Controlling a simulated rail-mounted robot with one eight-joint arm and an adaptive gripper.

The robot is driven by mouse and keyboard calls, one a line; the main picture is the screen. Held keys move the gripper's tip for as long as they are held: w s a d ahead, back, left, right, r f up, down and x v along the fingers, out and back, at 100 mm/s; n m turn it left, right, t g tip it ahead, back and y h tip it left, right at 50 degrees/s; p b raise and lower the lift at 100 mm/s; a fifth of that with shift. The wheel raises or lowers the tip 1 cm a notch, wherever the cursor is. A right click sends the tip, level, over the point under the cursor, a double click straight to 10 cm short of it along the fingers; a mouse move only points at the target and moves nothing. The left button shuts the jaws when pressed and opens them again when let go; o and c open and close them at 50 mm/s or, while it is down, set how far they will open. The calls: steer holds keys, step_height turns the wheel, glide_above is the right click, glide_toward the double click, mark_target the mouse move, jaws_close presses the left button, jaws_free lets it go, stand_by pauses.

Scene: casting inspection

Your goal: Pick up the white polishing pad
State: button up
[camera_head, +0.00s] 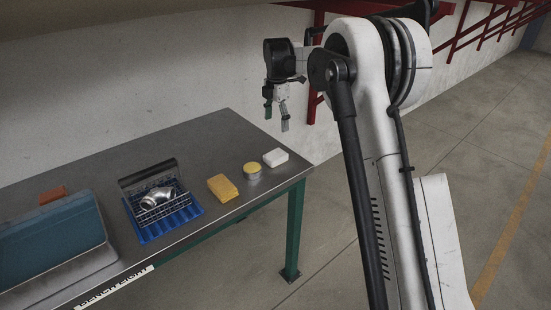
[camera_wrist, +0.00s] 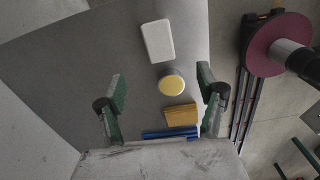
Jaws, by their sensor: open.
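The white polishing pad (camera_head: 275,157) is a small white block lying flat near the right end of the grey bench (camera_head: 190,143). In the wrist view the pad (camera_wrist: 158,41) lies at the top middle, beyond my fingertips. My gripper (camera_head: 277,116) hangs above the far right part of the bench, clear of its surface. In the wrist view my gripper (camera_wrist: 160,84) is open, with its two green-padded fingers wide apart and nothing held between them.
A round tin with a yellow top (camera_head: 252,170) stands close beside the pad, then a yellow block (camera_head: 222,188). A blue tray (camera_head: 179,227) bears a wire basket (camera_head: 150,212) with a metal casting (camera_head: 157,197). A teal-lidded case (camera_head: 50,245) is at left.

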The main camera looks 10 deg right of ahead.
steer(key=w+f, duration=0.1)
steer(key=f, duration=0.1)
glide_above(276, 154)
steer(key=shift+n, duration=0.4)
steer(key=f, duration=0.8)
steer(key=shift+w, duration=0.25)
steer(key=shift+s+f, duration=0.15)
steer(key=shift+f, duration=1.25)
steer(key=shift+s+f, duration=0.1)
steer(key=shift+f, duration=1.25)
steer(key=c, duration=1.2)
steer(key=shift+r, duration=0.1)
